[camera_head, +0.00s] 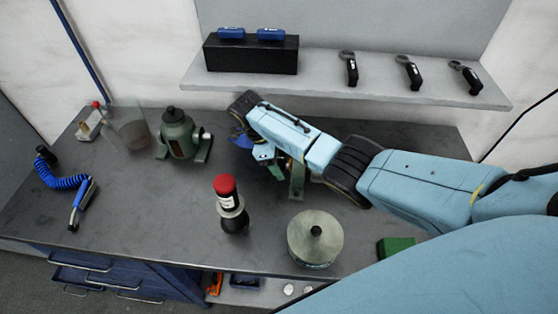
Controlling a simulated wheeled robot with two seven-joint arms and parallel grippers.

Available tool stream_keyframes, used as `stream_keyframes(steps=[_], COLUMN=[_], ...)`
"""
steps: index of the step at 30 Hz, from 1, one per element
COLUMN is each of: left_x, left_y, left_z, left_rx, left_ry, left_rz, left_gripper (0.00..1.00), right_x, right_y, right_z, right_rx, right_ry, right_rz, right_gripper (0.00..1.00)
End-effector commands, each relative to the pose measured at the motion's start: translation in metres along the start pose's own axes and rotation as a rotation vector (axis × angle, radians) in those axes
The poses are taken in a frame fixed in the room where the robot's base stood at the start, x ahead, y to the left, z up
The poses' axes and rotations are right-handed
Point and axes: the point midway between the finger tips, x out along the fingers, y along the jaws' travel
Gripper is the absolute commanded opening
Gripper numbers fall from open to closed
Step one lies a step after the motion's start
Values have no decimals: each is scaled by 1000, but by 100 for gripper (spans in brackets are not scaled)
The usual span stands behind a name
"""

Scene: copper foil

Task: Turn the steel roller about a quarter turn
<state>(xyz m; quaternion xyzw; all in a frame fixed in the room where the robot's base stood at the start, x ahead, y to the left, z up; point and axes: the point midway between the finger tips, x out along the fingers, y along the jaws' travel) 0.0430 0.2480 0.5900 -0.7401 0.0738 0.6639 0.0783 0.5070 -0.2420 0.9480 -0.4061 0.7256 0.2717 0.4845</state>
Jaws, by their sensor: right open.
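My right arm reaches in from the right across the bench. Its hand (266,157) points down behind the forearm, beside a green stand (297,180). The fingertips are small and mostly hidden; the right gripper is open. I cannot make out the steel roller for certain; my arm covers much of the area around the green stand. A blue round part (240,138) shows just left of the hand. My left gripper is not in view.
A green machine (178,136) stands left of the hand. In front are a red-capped bottle (230,205) and a round lidded pot (314,240). A blue coiled hose (66,182) lies at the left. A shelf (320,86) overhangs the back.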

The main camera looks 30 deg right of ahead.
Motion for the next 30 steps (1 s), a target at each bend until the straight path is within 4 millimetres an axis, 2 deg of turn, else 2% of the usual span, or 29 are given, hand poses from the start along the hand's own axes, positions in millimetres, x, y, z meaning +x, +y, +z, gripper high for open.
stream_keyframes(steps=[7, 15, 18, 30], left_x=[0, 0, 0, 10], left_y=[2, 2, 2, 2], left_z=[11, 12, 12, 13], left_rx=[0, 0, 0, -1], left_ry=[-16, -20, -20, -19], left_rz=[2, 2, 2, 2], left_gripper=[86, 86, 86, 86], right_x=[1, 1, 1, 1], right_y=[0, 0, 0, -2], right_z=[0, 0, 0, 1], right_rx=[0, 0, 0, -44], right_ry=[0, 0, 0, 1], right_rz=[0, 0, 0, 111], right_gripper=[64, 30, 20, 20])
